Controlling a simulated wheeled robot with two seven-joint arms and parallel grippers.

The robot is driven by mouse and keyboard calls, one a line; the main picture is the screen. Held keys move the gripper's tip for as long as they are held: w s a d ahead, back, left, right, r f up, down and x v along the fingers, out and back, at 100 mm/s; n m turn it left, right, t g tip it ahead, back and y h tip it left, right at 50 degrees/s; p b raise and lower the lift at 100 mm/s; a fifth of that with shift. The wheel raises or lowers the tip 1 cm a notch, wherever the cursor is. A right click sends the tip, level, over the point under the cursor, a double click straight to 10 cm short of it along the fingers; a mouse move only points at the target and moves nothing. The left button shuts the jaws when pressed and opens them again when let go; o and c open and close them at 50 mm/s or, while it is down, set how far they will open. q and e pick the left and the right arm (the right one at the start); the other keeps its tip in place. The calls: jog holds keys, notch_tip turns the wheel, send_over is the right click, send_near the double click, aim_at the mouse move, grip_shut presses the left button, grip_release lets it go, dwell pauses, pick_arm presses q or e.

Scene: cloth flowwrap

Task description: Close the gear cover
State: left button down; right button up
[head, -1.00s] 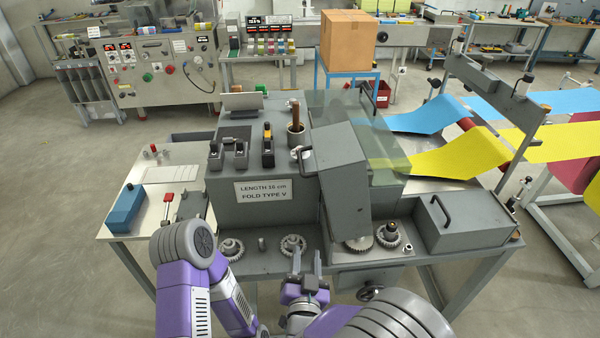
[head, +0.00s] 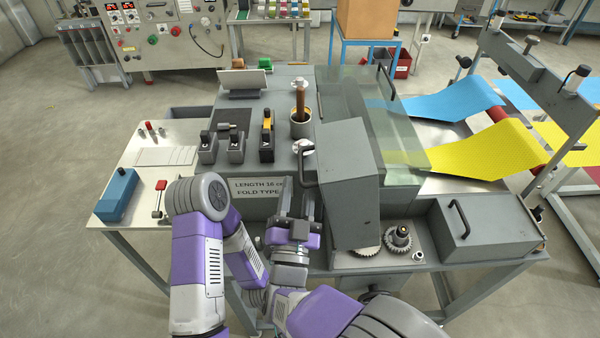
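The gear cover (head: 350,200) is a grey box-shaped hood, tilted up on the machine's front. A dark bar handle (head: 303,160) is on its left side. Below its lower edge, part of one gear (head: 365,250) and a second gear (head: 399,238) are exposed. My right gripper (head: 296,202) is left of the cover, below the handle, with its two fingers pointing up and apart. Nothing shows between the fingers, and it appears clear of the handle. My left arm (head: 198,250) is folded at the left; its gripper is not visible.
A grey box with a handle (head: 485,228) stands to the right of the gears. A clear guard (head: 375,110) is behind the cover. Levers (head: 237,148) and a cup with a brown-handled tool (head: 301,122) sit on the machine top. A side table (head: 150,185) is at left.

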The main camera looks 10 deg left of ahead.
jog(key=shift+x, duration=1.5)
jog(key=shift+f, duration=0.1)
grip_shut()
